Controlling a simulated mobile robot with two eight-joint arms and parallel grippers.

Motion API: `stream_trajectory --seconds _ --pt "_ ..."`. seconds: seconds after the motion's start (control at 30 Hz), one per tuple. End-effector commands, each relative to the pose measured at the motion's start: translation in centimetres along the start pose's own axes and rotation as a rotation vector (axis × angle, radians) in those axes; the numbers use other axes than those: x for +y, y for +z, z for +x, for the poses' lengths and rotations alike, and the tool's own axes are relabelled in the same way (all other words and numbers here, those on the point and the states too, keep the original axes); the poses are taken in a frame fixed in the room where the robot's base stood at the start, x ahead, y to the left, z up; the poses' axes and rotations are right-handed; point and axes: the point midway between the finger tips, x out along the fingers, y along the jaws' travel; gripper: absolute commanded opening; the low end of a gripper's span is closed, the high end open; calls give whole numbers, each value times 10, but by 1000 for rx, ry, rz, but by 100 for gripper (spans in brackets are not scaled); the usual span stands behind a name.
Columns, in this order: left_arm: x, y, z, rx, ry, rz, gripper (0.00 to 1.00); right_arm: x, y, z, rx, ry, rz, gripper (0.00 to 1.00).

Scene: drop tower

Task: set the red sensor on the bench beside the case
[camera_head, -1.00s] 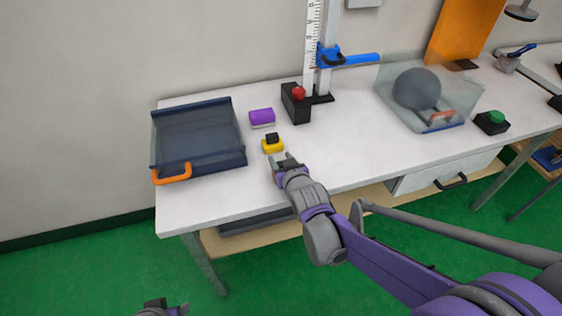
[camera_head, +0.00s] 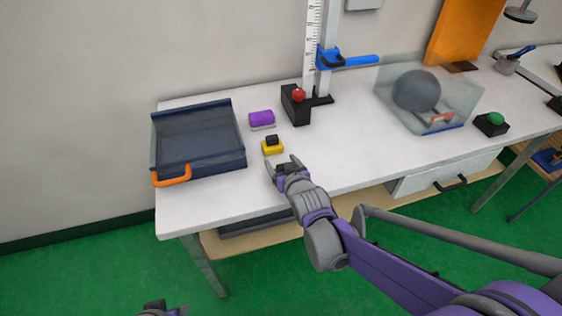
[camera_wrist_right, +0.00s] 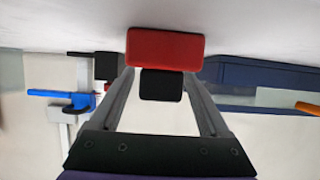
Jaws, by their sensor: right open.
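A small block with a black top (camera_head: 272,146) sits on the white bench (camera_head: 215,200), yellow in the head view. In the wrist view a red block with a black part (camera_wrist_right: 166,50) lies ahead between the finger lines; I cannot tell whether it is the same one. My right gripper (camera_head: 282,163) is open, low over the bench just in front of the yellow block. A navy open case (camera_head: 243,160) with an orange handle stands left of it. My left gripper (camera_head: 158,306) barely shows at the bottom edge, its jaws unclear.
A purple piece (camera_head: 262,118) lies behind the yellow block. A black box with a red button (camera_head: 297,105) stands by the ruled post with a blue clamp (camera_head: 330,58). A clear bin (camera_head: 465,100) holding a grey ball is at right. Bench between case and gripper is bare.

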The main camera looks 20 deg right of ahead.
Motion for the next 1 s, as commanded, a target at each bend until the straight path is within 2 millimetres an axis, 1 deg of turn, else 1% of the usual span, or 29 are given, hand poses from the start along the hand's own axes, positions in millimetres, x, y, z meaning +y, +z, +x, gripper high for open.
stream_trajectory --seconds 0.2,0.4,0.53,0.7,0.77,0.87,0.9,0.97,1.0 --pt "0 -4 -10 4 0 0 50 0 -1 -46 0 0 0 80" --pt "0 -8 -18 7 0 0 50 0 -1 -85 0 0 1 80" --pt "0 -10 -22 8 0 0 50 0 -1 -101 0 0 1 80" --pt "0 -11 -24 9 0 0 50 1 3 -113 -15 2 1 80" --pt "0 -11 -24 9 0 0 50 3 12 -121 -60 9 2 80" --pt "0 -11 -24 9 0 0 50 10 43 -146 -211 26 5 80" --pt "0 -11 -24 9 0 0 50 12 59 -160 -290 32 8 80" --pt "0 -11 -24 9 0 0 50 15 83 -183 -405 37 11 80" --pt "0 -11 -24 9 0 0 50 16 98 -199 -479 38 15 80"
